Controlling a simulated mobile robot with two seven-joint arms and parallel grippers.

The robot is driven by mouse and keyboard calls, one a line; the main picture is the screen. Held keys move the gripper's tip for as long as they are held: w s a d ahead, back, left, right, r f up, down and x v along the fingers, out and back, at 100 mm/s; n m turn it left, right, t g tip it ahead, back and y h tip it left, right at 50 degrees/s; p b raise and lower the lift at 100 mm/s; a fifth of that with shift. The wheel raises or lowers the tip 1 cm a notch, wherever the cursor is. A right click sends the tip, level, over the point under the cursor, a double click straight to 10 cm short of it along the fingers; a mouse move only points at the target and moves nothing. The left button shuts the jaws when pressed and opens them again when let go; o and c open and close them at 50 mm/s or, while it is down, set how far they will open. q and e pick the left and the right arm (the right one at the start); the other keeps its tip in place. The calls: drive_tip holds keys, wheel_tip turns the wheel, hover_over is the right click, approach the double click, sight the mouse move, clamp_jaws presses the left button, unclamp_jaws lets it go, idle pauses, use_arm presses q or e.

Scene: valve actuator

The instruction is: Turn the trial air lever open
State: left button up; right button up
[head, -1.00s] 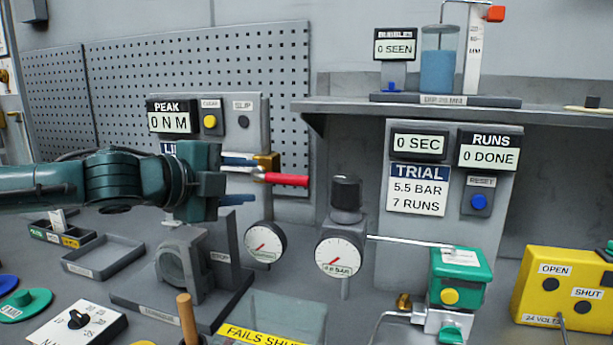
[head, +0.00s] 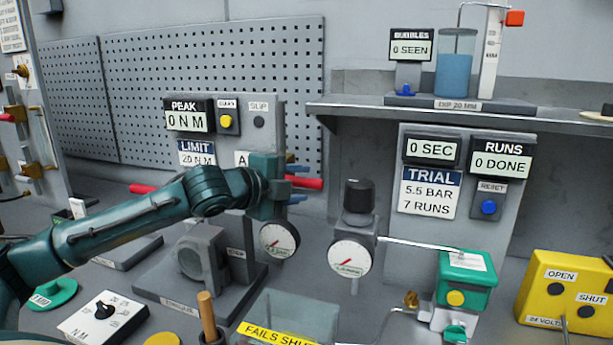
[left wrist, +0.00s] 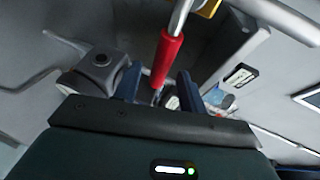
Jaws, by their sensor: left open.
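The lever with a red grip (head: 309,183) sticks out to the right in front of the pegboard. Its valve body is hidden behind my left gripper. My left gripper (head: 297,183) is open, with one blue finger above the red grip and one below it. In the left wrist view the red grip (left wrist: 168,58) reaches down between the two blue fingers of my left gripper (left wrist: 158,88). Gaps show beside the grip, and I cannot tell whether a finger touches it. My right gripper is not in view.
Two round gauges, one (head: 280,239) just below my left gripper and one (head: 350,257) further right, stand close by. A black knob (head: 359,196) tops the right one. A grey clamp stand (head: 205,255) stands below my left arm.

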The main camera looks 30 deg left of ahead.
use_arm(q)
drive_tip(key=shift+x, duration=1.4)
drive_tip(key=shift+c, duration=0.3)
clamp_jaws()
